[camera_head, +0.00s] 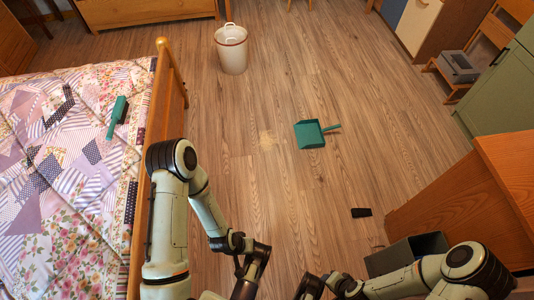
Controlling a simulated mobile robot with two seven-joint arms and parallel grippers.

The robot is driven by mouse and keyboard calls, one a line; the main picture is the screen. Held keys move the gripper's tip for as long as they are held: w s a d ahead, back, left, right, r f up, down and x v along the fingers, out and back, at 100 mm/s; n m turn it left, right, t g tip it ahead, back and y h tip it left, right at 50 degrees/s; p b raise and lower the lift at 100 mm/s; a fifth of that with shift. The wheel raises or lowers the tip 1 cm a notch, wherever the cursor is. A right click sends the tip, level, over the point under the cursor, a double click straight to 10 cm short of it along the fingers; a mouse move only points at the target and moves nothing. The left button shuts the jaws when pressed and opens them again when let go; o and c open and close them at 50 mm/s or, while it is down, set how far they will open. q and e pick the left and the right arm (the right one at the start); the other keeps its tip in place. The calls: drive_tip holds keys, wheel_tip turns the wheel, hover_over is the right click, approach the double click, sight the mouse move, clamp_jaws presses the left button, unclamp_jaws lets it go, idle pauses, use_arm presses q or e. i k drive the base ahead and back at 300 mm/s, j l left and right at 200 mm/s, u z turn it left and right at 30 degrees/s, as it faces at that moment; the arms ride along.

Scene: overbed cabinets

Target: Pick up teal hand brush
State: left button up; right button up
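The teal hand brush (117,113) lies on the patchwork quilt of the bed at the left, near the wooden bed rail. Its wider bristle part is towards the far side and its thin handle points towards the near side. My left gripper (244,289) is low at the bottom edge, to the right of the bed rail and well away from the brush. My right gripper (309,288) is at the bottom edge, right of the left one. Both hands are dark, small and partly cut off, so their fingers are unclear.
A teal dustpan (309,134) lies on the floor beside a patch of crumbs (268,140). A white bin (232,50) stands behind. The bed rail (160,110) borders the bed (60,150). A small black object (361,213) and dark box (408,254) lie right. The middle floor is mostly clear.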

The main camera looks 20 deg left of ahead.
sight(119, 112)
drive_tip(key=u, duration=2.65)
drive_tip(key=i+l+u, duration=0.1)
drive_tip(key=u, duration=0.3)
drive_tip(key=l+u, duration=0.55)
drive_tip(key=u, duration=0.2)
drive_tip(key=l+u, duration=0.4)
drive_tip(key=l, duration=0.7)
